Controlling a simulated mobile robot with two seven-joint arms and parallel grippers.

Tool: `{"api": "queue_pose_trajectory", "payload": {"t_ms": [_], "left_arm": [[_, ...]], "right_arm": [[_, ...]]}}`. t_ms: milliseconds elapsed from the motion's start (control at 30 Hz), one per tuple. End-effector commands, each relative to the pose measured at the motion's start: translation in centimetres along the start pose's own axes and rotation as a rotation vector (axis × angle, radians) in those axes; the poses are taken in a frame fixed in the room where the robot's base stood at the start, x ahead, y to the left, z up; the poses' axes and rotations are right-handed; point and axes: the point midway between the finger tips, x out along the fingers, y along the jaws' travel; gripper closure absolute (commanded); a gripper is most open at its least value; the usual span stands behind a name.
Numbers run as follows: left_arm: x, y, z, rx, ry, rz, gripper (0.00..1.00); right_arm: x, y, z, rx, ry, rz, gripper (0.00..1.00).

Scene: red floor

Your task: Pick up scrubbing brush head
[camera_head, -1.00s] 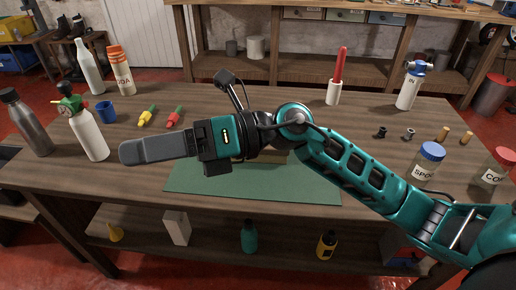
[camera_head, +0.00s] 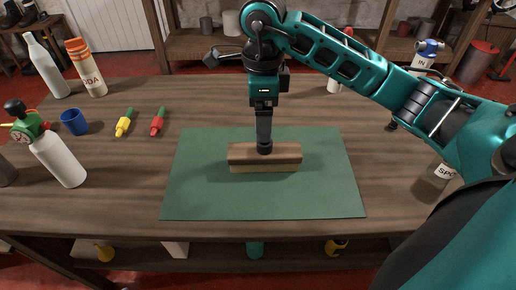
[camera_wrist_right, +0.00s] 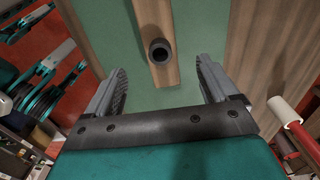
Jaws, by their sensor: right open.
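The scrubbing brush head (camera_head: 240,154) is a wooden block with a paler lower edge, lying on the green mat (camera_head: 200,190). In the right wrist view the brush head (camera_wrist_right: 152,18) is a wooden strip with a dark round socket (camera_wrist_right: 160,50) on top. My right gripper (camera_head: 264,148) points down over the middle of the block, its fingers seen side-on in the head view. In the right wrist view my right gripper (camera_wrist_right: 160,64) is open, with the socket lying between the lines of its fingers. The exact gap to the block is unclear. My left gripper is not in view.
A white spray bottle (camera_head: 60,160) stands farther left. My right arm partly hides a jar and other things at the right. The mat around the block is clear.

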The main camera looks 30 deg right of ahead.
Motion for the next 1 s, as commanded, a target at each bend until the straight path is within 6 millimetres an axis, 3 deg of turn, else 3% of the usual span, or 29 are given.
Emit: {"api": "queue_pose_trajectory", "payload": {"t_ms": [33,200,467,700,1000], "left_arm": [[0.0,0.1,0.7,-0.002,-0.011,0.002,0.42],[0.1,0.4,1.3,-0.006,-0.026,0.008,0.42],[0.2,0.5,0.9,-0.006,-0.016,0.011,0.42],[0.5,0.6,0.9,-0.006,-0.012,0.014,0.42],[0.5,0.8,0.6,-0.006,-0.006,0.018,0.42]], "right_arm": [[1.3,0.1,0.0,-0.001,0.002,0.006,0.13],[4.4,0.1,0.0,-0.001,0.0,0.006,0.13],[6.5,0.1,-0.1,-0.001,-0.002,0.003,0.13],[10.1,-0.1,-0.5,-0.001,-0.002,0.005,0.13],[11.2,-0.2,-0.5,-0.003,-0.003,0.001,0.13]]}}
